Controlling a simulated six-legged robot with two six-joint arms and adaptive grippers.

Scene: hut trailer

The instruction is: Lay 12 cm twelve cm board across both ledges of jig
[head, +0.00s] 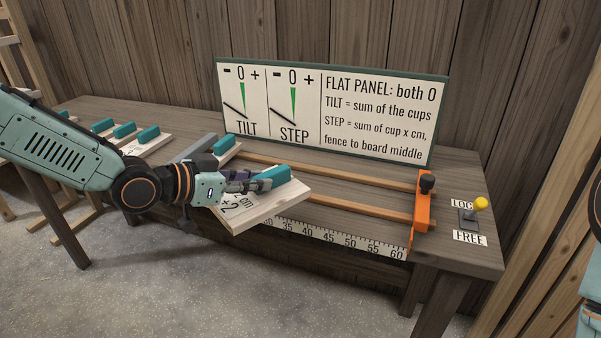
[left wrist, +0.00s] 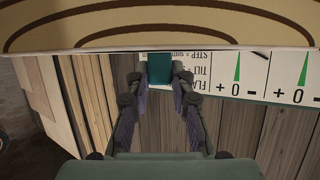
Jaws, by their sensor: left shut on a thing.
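My left gripper (head: 262,182) is shut on the teal handle (head: 273,175) of a pale wooden board (head: 275,205). Its label is partly covered by the gripper; I can read only "cm" and "2", so its size is unclear. The board is tilted in the picture and overlaps the jig's front. I cannot tell whether it touches the ledges. In the left wrist view the handle (left wrist: 159,70) is between the fingers and pale end grain (left wrist: 160,30) fills the top. The jig has a back ledge (head: 340,174) and a front ledge (head: 350,206). My right gripper is not in view.
Another teal-handled board (head: 226,152) is at the jig's left end. An orange fence (head: 422,212) stands at the right end, with a ruler (head: 340,239) along the front. Several boards lie left. A yellow-knobbed lever (head: 480,204) and a panel (head: 335,105) stand nearby.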

